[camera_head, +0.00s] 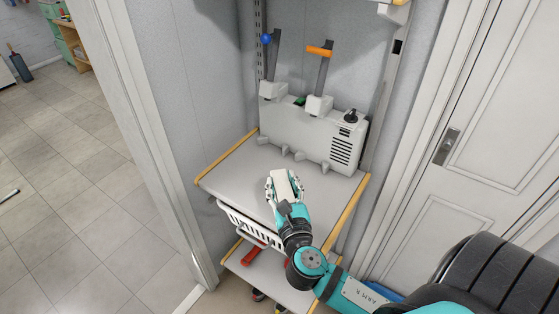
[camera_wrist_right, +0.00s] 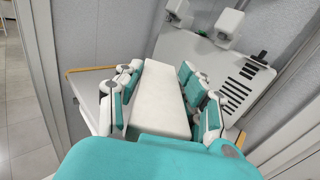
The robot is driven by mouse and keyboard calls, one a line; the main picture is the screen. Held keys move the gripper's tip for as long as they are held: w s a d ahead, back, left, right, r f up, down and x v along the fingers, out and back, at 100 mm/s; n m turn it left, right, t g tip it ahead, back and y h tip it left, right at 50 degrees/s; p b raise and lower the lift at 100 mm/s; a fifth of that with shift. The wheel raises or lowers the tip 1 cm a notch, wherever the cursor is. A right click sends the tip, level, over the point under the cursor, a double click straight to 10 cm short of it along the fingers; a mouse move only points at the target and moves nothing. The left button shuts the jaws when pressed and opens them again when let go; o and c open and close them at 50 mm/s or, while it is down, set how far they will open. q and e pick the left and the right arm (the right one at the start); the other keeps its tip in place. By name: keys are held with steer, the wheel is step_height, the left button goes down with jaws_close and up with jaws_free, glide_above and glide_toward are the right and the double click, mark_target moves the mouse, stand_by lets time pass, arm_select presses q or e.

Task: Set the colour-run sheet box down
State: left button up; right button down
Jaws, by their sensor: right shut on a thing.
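The colour-run sheet box (camera_head: 284,184) is a plain white block. In the head view it is between the fingers of my right gripper (camera_head: 285,186), over the front part of the grey shelf top (camera_head: 245,165). In the right wrist view the box (camera_wrist_right: 161,98) is long and white, with the fingers of my right gripper (camera_wrist_right: 163,98) shut on both its sides. I cannot tell whether the underside of the box touches the shelf. My left gripper is not in view.
A grey unit (camera_head: 310,130) with an orange-handled lever (camera_head: 319,50) and a blue-knobbed lever (camera_head: 266,39) stands at the back of the shelf. A white basket (camera_head: 248,226) is below the top. A door (camera_head: 470,130) is at right. The shelf's left part is clear.

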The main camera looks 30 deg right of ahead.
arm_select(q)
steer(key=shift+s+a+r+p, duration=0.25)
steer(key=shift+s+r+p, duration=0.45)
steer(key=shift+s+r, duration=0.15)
arm_select(e)
steer(key=w+d+f, duration=0.4)
steer(key=w+d, duration=0.5)
steer(key=w, duration=0.2)
steer(key=shift+w+f, duration=0.2)
steer(key=shift+f, duration=0.2)
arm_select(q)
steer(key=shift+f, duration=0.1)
arm_select(e)
steer(key=shift+d+f, duration=0.1)
steer(key=c, duration=1.3)
jaws_free()
steer(key=shift+f, duration=0.1)
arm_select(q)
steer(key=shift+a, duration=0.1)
arm_select(e)
steer(key=o, duration=0.5)
